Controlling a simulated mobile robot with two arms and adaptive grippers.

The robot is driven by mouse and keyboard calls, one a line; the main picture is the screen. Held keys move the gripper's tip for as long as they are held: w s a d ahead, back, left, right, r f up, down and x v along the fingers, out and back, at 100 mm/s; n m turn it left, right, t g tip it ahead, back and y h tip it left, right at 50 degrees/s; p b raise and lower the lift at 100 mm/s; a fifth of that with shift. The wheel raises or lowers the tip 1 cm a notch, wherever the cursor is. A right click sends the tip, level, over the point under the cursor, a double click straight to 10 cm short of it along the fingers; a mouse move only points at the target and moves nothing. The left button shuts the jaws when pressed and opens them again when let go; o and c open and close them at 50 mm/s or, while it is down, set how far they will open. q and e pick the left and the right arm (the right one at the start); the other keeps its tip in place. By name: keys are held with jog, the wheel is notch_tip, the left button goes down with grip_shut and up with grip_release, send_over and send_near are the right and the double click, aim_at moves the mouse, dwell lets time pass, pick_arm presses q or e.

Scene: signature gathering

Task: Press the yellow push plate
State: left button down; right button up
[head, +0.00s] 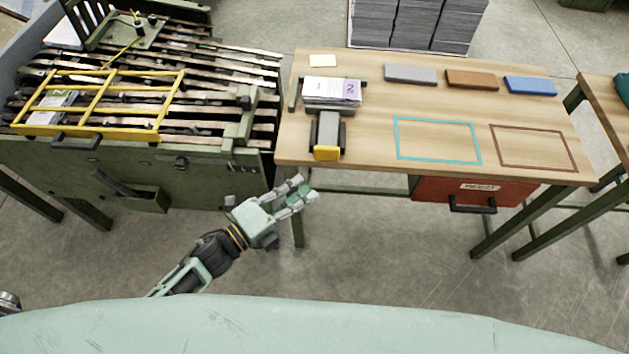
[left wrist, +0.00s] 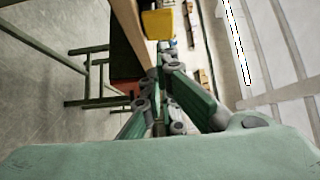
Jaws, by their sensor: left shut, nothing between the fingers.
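The yellow push plate (head: 327,153) is on the near end of a grey pusher (head: 328,130), at the front edge of the wooden table (head: 372,160). A stack of printed sheets (head: 332,94) sits just behind the pusher. My left gripper (head: 304,188) is shut and empty, in front of the table, below and a little left of the plate in the head view, apart from it. In the left wrist view the plate (left wrist: 158,24) shows beyond the closed fingertips (left wrist: 164,66), near the top. My right gripper is not in view.
A green slatted machine (head: 140,165) with a yellow frame (head: 95,105) stands left of the table. Cyan (head: 437,140) and brown outlines mark the tabletop; grey, brown and blue blocks (head: 530,86) lie behind them. A red drawer (head: 470,190) hangs below. Open floor lies in front.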

pick_arm(q)
jog(key=v, duration=0.2)
jog(key=shift+s+a, duration=0.2)
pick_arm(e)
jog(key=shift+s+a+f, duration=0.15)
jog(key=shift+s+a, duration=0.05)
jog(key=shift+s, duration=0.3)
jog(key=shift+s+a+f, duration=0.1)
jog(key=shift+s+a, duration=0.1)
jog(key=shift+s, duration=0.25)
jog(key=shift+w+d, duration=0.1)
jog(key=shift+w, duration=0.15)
